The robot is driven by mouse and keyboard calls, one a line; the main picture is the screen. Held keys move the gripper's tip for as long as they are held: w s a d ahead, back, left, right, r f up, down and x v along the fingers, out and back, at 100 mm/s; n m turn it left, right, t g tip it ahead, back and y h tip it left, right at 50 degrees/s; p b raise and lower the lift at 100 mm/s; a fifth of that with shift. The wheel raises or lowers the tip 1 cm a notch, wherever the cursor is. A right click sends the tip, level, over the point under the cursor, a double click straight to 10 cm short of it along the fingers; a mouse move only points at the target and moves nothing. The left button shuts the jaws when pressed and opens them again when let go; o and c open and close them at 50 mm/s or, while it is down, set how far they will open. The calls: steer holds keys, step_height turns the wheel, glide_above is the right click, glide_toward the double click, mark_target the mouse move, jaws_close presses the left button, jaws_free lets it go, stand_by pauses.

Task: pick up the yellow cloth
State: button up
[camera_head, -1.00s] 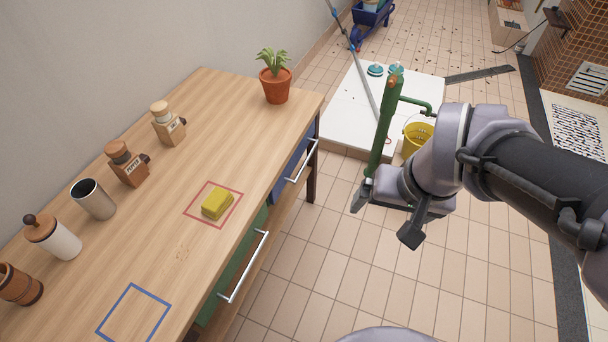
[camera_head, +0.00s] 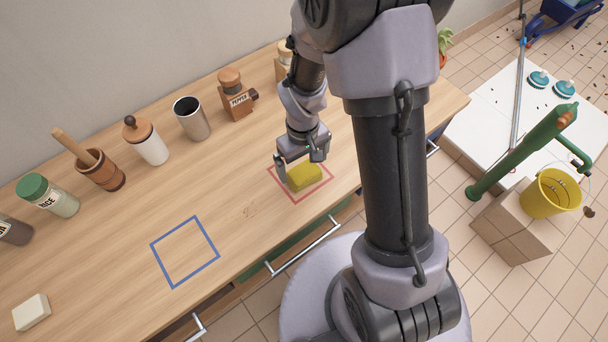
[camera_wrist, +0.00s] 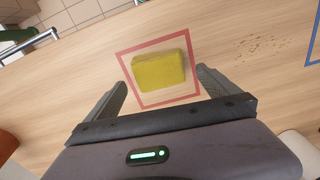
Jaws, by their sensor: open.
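The yellow cloth (camera_head: 304,176) is a small folded block lying on the wooden counter inside a red square outline (camera_head: 322,189). It also shows in the wrist view (camera_wrist: 160,71), whole and unobstructed, ahead of the fingers. My gripper (camera_head: 300,167) is just above and behind the cloth, pointing down at it. In the wrist view my gripper (camera_wrist: 163,90) is open, with one finger to each side of the cloth's near edge. Nothing is between the fingers' grip. Whether the fingertips are level with the cloth is hard to tell.
A blue square outline (camera_head: 185,251) lies on bare counter to the left. A pepper mill (camera_head: 236,96), metal cup (camera_head: 191,119), white jar (camera_head: 146,141) and mortar (camera_head: 101,171) line the back. A white block (camera_head: 31,312) lies at the front left. Drawer handles (camera_head: 303,246) stick out below the front edge.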

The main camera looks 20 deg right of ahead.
mark_target(302, 169)
steer(key=f, duration=0.1)
steer(key=f+b, duration=0.1)
steer(key=f, duration=0.1)
steer(key=f+b, duration=0.1)
steer(key=shift+w+f, duration=0.2)
steer(key=shift+w, duration=0.05)
steer(key=shift+r, duration=0.15)
steer(key=shift+c, duration=0.7)
steer(key=c, duration=1.1)
steer(key=shift+c, duration=0.2)
step_height(302, 169, up, 4)
steer(key=p, duration=0.3)
steer(key=shift+r, duration=0.15)
steer(key=s+a+p, duration=0.1)
steer(key=a, duration=0.4)
steer(key=s+a, duration=0.2)
steer(key=a, duration=0.3)
steer(key=s+a+p, duration=0.1)
steer(key=s+a, duration=0.1)
steer(key=a, duration=0.3)
steer(key=shift+s+a+r+p, duration=0.1)
steer(key=shift+r+p, duration=0.2)
steer(key=shift+r, duration=0.05)
